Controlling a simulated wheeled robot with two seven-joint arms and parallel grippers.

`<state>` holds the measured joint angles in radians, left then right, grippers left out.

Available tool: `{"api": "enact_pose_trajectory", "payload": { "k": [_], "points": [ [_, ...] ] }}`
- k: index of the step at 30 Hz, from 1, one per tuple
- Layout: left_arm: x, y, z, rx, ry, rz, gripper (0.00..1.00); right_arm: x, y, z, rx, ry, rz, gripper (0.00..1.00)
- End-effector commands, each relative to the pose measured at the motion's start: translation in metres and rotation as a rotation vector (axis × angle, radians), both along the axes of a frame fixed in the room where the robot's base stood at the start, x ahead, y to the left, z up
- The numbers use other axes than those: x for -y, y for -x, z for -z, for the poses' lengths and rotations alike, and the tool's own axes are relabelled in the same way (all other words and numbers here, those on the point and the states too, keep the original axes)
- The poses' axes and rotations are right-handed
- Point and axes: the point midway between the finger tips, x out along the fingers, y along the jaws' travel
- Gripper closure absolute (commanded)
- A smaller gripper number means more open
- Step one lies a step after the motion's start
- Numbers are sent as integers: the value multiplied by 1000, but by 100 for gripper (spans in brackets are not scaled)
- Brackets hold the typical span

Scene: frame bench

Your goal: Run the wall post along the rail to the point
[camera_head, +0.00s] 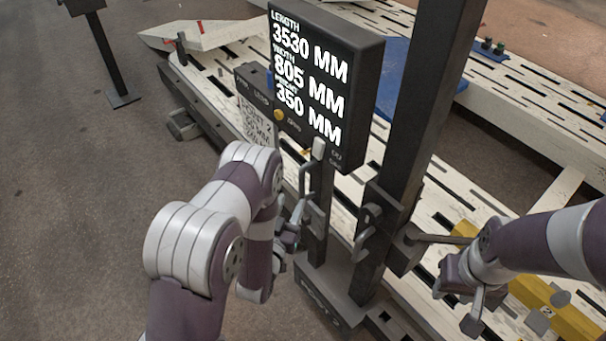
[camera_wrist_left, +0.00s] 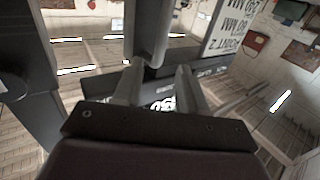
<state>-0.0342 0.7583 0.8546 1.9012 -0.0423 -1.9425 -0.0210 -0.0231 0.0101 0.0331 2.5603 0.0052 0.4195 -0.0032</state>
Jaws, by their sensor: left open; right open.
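The wall post (camera_head: 425,110) is a tall dark upright column on a dark foot (camera_head: 325,290) beside the bench. A black display (camera_head: 325,85) reads length 3530 MM, width 805 MM, height 350 MM. A pale grey handle (camera_head: 306,180) stands below the display. My left gripper (camera_head: 292,232) is open near that handle. In the left wrist view, a grey bar (camera_wrist_left: 150,35) lies ahead, between the two open fingers (camera_wrist_left: 160,85); contact cannot be told. My right gripper (camera_head: 460,303) is open and empty, right of the post, near a rod (camera_head: 440,239) sticking out from it.
A white card (camera_head: 258,122) reading "POINT 2" hangs left of the display. The slotted white frame bench (camera_head: 225,75) runs behind the post, with yellow blocks (camera_head: 560,315) at lower right. A dark stand (camera_head: 110,60) is at upper left. Bare floor (camera_head: 70,200) lies at left.

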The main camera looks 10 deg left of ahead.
Motion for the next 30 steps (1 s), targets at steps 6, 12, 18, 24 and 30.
{"api": "enact_pose_trajectory", "payload": {
  "k": [6, 12, 18, 24, 30],
  "points": [
    [4, -56, -4, 5, 0, 1, 59, 0, 0, -12, 0, 0, 0, 58],
    [6, -84, -2, 2, 0, 0, 59, 0, 0, -15, 0, 0, 0, 58],
    [7, -93, -1, 1, 0, 0, 59, 0, 0, -16, 0, 0, 0, 58],
    [7, -93, -1, 0, 0, 0, 59, 0, 0, -16, 0, 0, 0, 58],
    [7, -93, -1, 0, 0, 0, 100, 0, 0, -16, 0, 0, 0, 58]
  ]
}}
